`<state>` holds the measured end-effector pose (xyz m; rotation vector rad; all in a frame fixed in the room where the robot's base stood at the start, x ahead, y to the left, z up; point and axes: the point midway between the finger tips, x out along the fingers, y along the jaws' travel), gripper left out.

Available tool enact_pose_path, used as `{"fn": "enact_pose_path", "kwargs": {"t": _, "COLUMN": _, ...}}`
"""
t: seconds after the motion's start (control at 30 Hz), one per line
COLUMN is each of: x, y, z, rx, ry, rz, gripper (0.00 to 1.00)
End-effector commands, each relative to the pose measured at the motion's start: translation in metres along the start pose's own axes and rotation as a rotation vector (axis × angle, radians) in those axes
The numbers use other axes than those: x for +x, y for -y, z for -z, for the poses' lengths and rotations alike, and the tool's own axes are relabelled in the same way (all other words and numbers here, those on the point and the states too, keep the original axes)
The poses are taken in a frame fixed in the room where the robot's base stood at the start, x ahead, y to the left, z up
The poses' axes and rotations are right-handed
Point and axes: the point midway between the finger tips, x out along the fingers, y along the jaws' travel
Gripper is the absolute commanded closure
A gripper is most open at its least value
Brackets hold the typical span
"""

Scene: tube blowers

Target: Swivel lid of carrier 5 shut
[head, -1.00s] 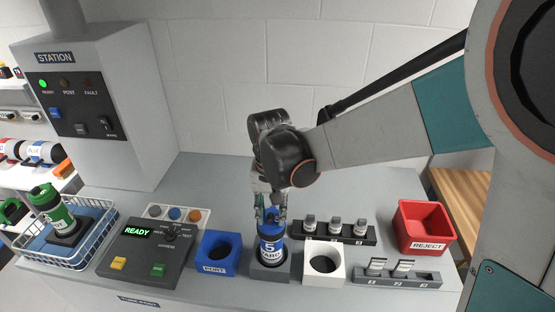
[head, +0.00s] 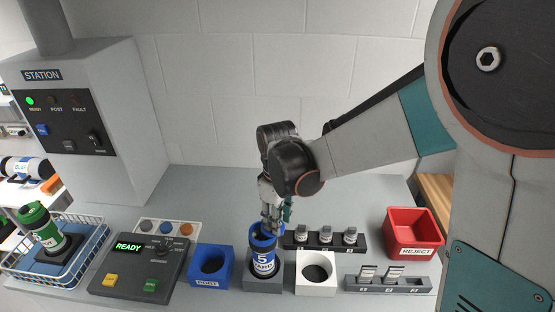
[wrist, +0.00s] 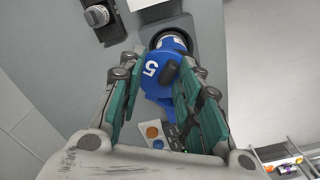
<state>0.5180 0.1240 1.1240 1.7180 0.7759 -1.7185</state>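Carrier 5 (head: 263,263) is a blue canister with a white label, upright in a grey holder (head: 263,283) on the bench. Its blue lid, marked 5 (wrist: 155,88), shows in the wrist view with a dark knob on it. The lid lies off to one side of the carrier body (wrist: 170,42), whose round end shows beyond it. My gripper (wrist: 158,75) is over the carrier, with its teal fingers spread on both sides of the lid. The right finger is close to the lid; I cannot tell if it touches. In the head view my gripper (head: 271,215) hides part of the lid.
A blue port block (head: 211,284) stands left of the carrier and a white holder (head: 316,288) right. A dark rack with several small knobbed pieces (head: 325,243) is behind right. A red reject bin (head: 412,235), a control panel (head: 140,268) and a wire basket (head: 60,270) stand farther out.

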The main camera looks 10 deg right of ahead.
Motion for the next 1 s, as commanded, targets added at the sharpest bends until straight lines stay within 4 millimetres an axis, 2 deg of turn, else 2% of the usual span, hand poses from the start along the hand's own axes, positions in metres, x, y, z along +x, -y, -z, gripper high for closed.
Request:
{"fn": "enact_pose_path", "kwargs": {"t": 0.47, "x": -0.002, "y": -0.022, "z": 0.006, "rx": -0.498, "ry": 0.000, "rz": 0.000, "gripper": 0.68}}
{"fn": "enact_pose_path", "kwargs": {"t": 0.9, "x": -0.002, "y": -0.038, "z": 0.021, "rx": -0.978, "ry": 0.000, "rz": 0.000, "gripper": 0.68}}
{"fn": "enact_pose_path", "kwargs": {"t": 1.0, "x": -0.022, "y": -0.037, "z": 0.019, "rx": -0.970, "ry": 0.000, "rz": 0.000, "gripper": 0.68}}
